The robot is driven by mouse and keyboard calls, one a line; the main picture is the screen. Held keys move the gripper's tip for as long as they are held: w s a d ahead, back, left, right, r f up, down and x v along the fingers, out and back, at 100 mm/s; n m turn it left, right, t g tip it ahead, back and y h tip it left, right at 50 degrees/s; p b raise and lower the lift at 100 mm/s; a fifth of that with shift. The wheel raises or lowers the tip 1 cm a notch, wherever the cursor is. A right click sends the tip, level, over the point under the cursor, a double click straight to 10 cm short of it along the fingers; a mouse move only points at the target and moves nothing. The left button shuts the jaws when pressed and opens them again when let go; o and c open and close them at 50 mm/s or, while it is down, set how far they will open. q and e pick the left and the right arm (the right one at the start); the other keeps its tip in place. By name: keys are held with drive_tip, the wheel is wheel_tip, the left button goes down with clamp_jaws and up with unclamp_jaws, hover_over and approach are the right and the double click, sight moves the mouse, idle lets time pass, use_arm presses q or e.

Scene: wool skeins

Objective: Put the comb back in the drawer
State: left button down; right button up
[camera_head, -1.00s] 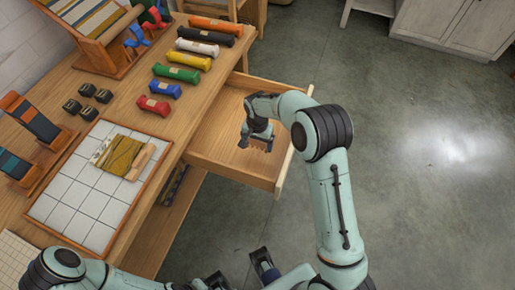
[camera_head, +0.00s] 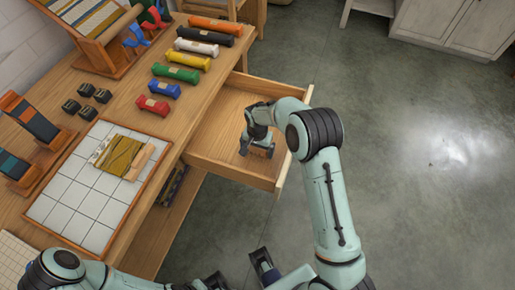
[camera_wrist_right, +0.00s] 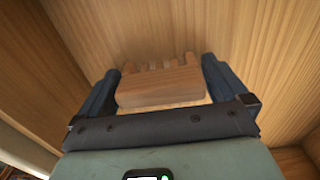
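The wooden comb (camera_wrist_right: 160,88) lies between the two fingers of my right gripper (camera_wrist_right: 160,85), spanning the gap, with its teeth pointing away from the wrist. My right gripper (camera_head: 260,150) is inside the open drawer (camera_head: 225,172), near its front right side, and looks shut on the comb. In the head view the comb is small and mostly hidden by the gripper. The wrist view shows bare drawer wood around it; any gap under the comb is hard to judge. My left gripper (camera_head: 239,270) is at the bottom edge, partly cut off, its fingers apart and empty.
The workbench (camera_head: 130,75) holds several coloured skeins (camera_head: 176,73) above the drawer, a white tiled tray (camera_head: 65,205) with a small weaving (camera_head: 120,155), and several dark blocks (camera_head: 87,89). The rest of the drawer looks empty. Open floor lies to the right.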

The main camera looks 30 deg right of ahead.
wheel_tip(320, 180, up, 12)
drive_tip(key=shift+r+p, duration=0.15)
drive_tip(key=shift+p, duration=0.45)
